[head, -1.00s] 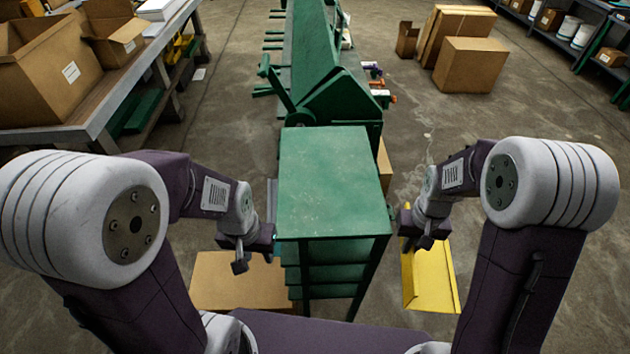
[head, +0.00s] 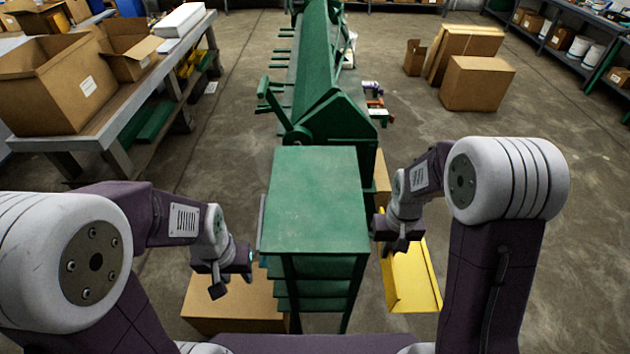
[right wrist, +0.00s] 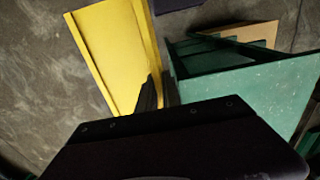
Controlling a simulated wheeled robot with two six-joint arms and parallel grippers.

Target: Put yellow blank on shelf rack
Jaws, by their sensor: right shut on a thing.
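The yellow blank (head: 410,275) is a bent sheet-metal piece to the right of the green shelf rack (head: 315,200). My right gripper (head: 397,246) is shut on the yellow blank near its upper end. In the right wrist view the blank (right wrist: 115,50) extends away from the gripper, beside the green rack (right wrist: 245,90). The rack has a flat top and several shelves below. My left gripper (head: 230,280) is to the left of the rack, apart from it and empty; its jaw gap is hard to make out.
A cardboard box (head: 235,305) stands on the floor left of the rack. A long green machine (head: 325,100) stands behind the rack. A workbench (head: 110,130) with open boxes is at left. More cartons (head: 475,83) are at back right. Floor to the right is clear.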

